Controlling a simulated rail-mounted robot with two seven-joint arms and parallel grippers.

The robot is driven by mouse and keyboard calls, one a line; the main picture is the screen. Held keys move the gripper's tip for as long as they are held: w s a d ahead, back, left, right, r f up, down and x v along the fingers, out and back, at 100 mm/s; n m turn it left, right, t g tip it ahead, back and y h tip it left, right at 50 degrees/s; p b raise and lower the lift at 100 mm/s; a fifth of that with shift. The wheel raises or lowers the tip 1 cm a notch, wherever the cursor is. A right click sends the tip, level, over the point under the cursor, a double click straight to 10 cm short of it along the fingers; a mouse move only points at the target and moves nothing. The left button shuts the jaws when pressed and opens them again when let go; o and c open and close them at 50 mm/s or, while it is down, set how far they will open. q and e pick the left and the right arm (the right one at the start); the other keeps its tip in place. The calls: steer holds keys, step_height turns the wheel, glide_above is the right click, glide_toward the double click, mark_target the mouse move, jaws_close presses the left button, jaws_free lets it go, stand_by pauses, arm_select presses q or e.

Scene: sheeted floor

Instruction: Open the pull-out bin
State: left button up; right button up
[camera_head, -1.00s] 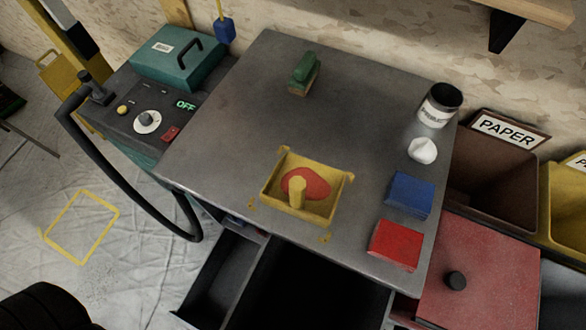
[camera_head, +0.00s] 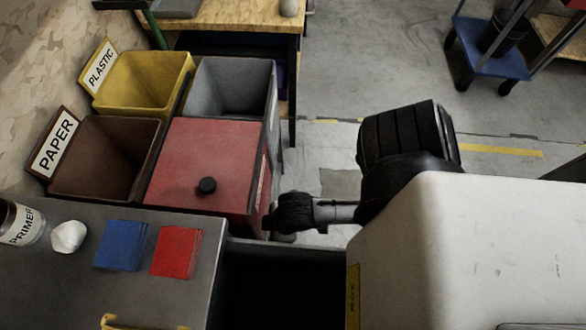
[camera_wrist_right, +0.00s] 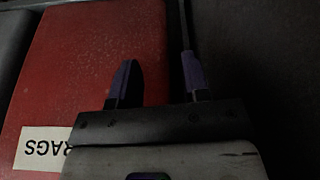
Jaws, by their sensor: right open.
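The red bin (camera_head: 205,155) stands beyond the workbench, with a flat red lid and a black knob (camera_head: 206,186) on top. A pale label shows edge-on on its right side. In the right wrist view a red panel (camera_wrist_right: 90,60) carries a white label reading RAGS (camera_wrist_right: 42,146), upside down. My right gripper (camera_wrist_right: 156,65) is open, its fingers apart; one finger is over the red panel, the other over the dark area past its edge. Whether it touches the panel I cannot tell. In the head view my right wrist is beside the bin's right side. My left gripper is not in view.
A brown PAPER bin (camera_head: 108,158), a yellow PLASTIC bin (camera_head: 143,82) and a grey bin (camera_head: 232,88) stand around the red one. The workbench (camera_head: 190,212) holds red and blue pads and a PRIMER can (camera_head: 18,226). A dark open drawer lies beside it.

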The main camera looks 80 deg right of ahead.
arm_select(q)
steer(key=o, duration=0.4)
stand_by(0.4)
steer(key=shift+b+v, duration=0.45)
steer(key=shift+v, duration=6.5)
